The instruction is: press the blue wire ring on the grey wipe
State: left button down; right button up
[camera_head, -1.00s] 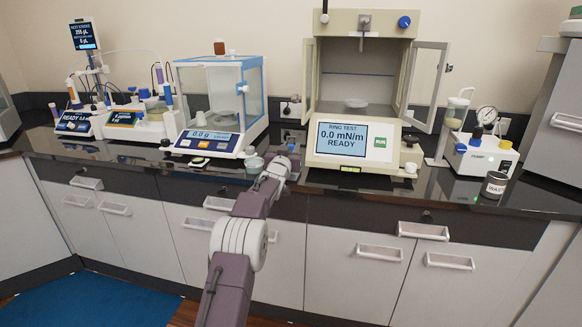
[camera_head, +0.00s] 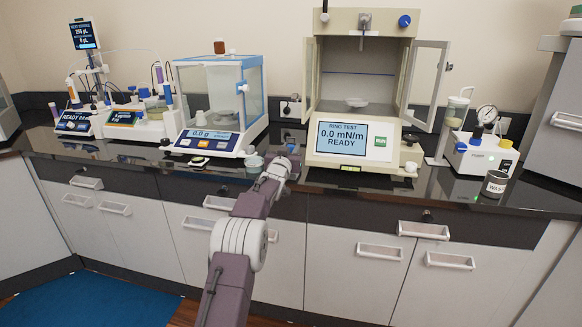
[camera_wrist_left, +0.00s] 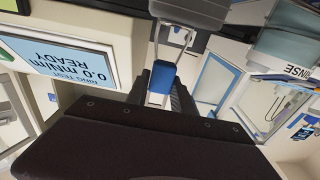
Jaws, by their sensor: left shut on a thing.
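My left gripper (camera_head: 288,153) is low over the counter, between the balance and the ring tester. In the left wrist view the gripper (camera_wrist_left: 163,82) is shut on the blue block-shaped holder (camera_wrist_left: 161,77) of the wire ring. Thin metal wires (camera_wrist_left: 154,42) run from the holder toward a dark grey, rounded pad (camera_wrist_left: 192,12) at the top edge, which looks like the grey wipe. The wires overlap the pad's edge there; I cannot tell whether they touch it. The wipe is not clear in the head view. My right gripper is not in view.
The ring tester (camera_head: 356,162) reads 0.0 mN/m READY, its glass doors open. The balance (camera_head: 208,150) stands left, with a small beaker (camera_head: 254,163) beside my gripper. A rinse beaker (camera_wrist_left: 290,50) shows in the wrist view. A waste cup (camera_head: 494,185) stands right.

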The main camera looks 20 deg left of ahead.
pick_arm(q)
jog(key=shift+f, duration=0.1)
dwell(0.9)
jog(key=shift+p, duration=0.35)
notch_tip(320, 180, up, 7)
jog(key=p, duration=0.6)
notch_tip(320, 180, up, 5)
jog(key=p, duration=0.5)
notch_tip(320, 180, down, 7)
jog(key=b, duration=0.6)
